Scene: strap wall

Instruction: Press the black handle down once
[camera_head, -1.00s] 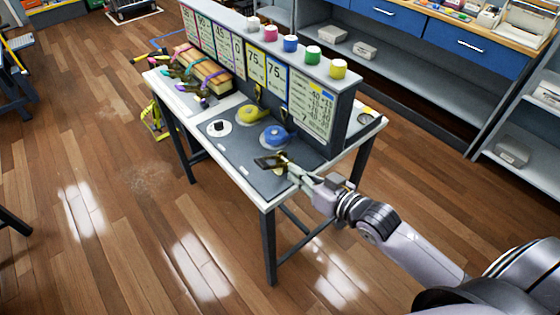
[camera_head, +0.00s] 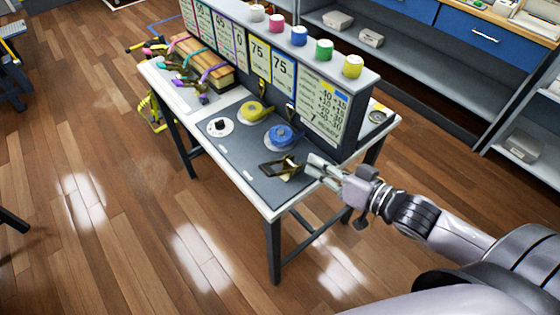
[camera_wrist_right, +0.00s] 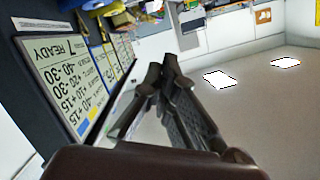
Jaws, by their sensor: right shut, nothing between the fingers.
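The black handle (camera_head: 272,168) belongs to a small brass-coloured device at the front right of the grey worktop. It looks slightly tilted, but it is too small to tell its exact angle. My right gripper (camera_head: 311,167) is just right of the device, with a small gap showing, and touches nothing that I can see. Its fingers are shut and empty. In the right wrist view the closed fingers (camera_wrist_right: 158,82) point past the printed board, and the handle is not visible there. My left gripper is not in view.
An upright panel with printed cards (camera_head: 320,107) stands along the back. Floor in front is clear.

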